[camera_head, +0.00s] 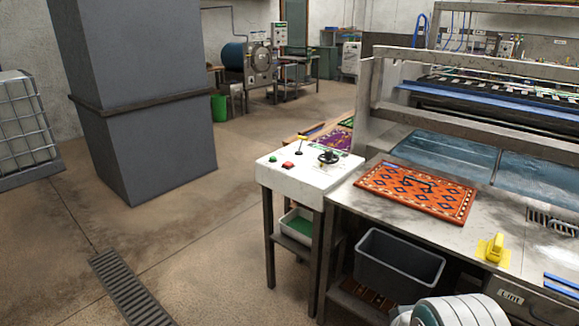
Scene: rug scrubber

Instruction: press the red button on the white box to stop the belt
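The white box (300,181) stands at the left end of the steel table, on a dark-legged stand. Its sloped top carries a red button (288,165) near its left front edge, with a green button (272,158) to the left. Nothing covers the red button. A rounded grey-white part at the bottom right looks like my arm. My gripper's fingers do not show.
An orange patterned rug (418,191) lies on the steel table right of the box. A yellow-handled brush (494,248) is near the table's front. A grey bin (399,266) stands below. A grey pillar (145,120) is at left. Floor in front of the box is open.

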